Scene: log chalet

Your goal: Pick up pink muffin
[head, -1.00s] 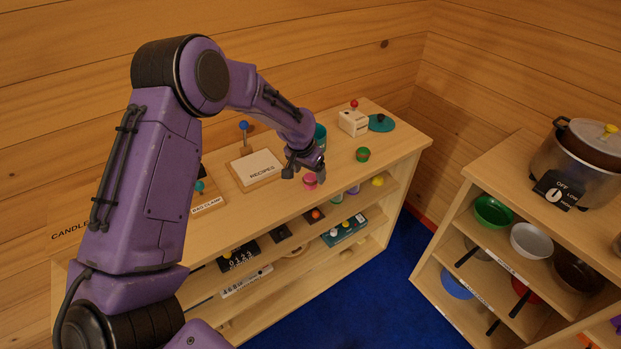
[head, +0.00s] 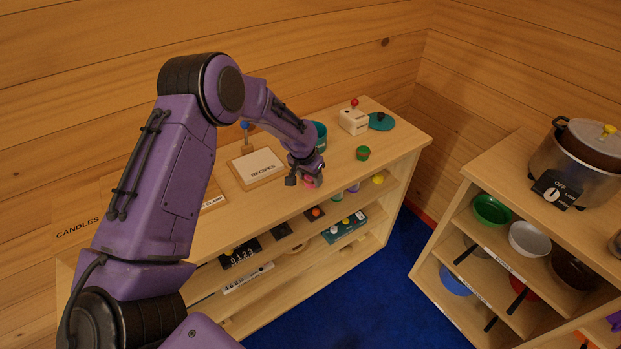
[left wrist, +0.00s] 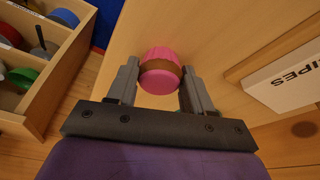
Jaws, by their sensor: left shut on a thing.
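The pink muffin (left wrist: 160,72), pink with a brown band around its middle, is between the two fingers of my left gripper (left wrist: 160,90) in the left wrist view. The fingers touch it on both sides, so the gripper is shut on it. In the head view the left gripper (head: 307,178) is low over the front part of the shelf top (head: 232,222), and only a little of the muffin (head: 311,182) shows beside the fingers. I cannot tell whether the muffin still touches the wood. My right gripper is not in view.
A recipes board (head: 258,166) lies left of the gripper. A green-and-red muffin-like thing (head: 363,153) stands to its right, a teal cup (head: 319,136) behind. A white box with a red knob (head: 354,121) and a teal disc (head: 381,121) are farther back. Pot shelves (head: 520,205) stand at right.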

